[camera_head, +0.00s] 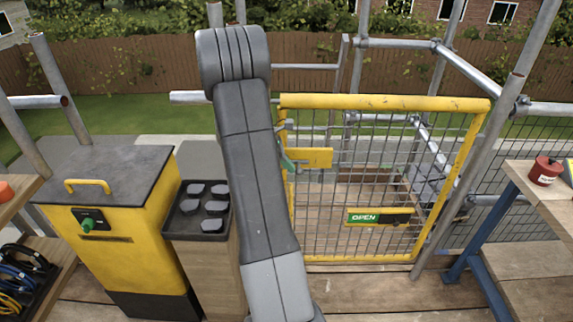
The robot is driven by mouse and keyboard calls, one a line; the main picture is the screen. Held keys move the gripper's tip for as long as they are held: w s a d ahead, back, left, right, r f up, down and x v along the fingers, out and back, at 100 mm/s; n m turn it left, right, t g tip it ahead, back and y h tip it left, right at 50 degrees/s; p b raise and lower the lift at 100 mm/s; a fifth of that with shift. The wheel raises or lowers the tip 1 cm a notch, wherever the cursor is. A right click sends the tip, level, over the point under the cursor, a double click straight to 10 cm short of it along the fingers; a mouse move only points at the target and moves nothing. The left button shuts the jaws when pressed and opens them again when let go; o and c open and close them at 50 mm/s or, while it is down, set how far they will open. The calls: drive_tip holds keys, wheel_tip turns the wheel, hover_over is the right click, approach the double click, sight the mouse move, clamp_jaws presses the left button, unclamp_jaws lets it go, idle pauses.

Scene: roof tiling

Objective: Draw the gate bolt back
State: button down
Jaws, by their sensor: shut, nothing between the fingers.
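The yellow-framed mesh gate (385,102) stands upright beyond my arm, in the middle right of the head view. A yellow plate (315,157) sits on its left side, where the bolt appears to be. A small green part (288,162) shows at the plate's left end, beside my arm. The bolt itself is too small and too hidden by my arm to tell its position. A green sign reading OPEN (363,217) is on a yellow bar low on the gate. My gripper cannot be made out; my arm's grey links cover that area.
A yellow cabinet (130,236) and a black tray of grey pieces (203,211) stand left of my arm. A bench with a red container (545,171) is at the right. Scaffold tubes (502,125) flank the gate. Plank floor lies in front of it.

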drive_tip(key=shift+d, duration=0.1)
drive_tip(key=d, duration=0.5)
drive_tip(key=shift+s+a, duration=0.1)
drive_tip(key=shift+a+r+p, duration=0.2)
drive_tip(key=shift+p, duration=0.25)
drive_tip(key=a+r, duration=0.1)
drive_tip(key=a, duration=0.2)
drive_tip(key=a+r+p, duration=0.1)
drive_tip(key=shift+s+a+r, duration=0.2)
drive_tip(key=shift+a+r, duration=0.1)
drive_tip(key=shift+a, duration=0.05)
drive_tip(key=v, duration=0.8)
drive_tip(key=shift+d, duration=0.2)
drive_tip(key=shift+s+r, duration=0.1)
drive_tip(key=shift+r, duration=0.05)
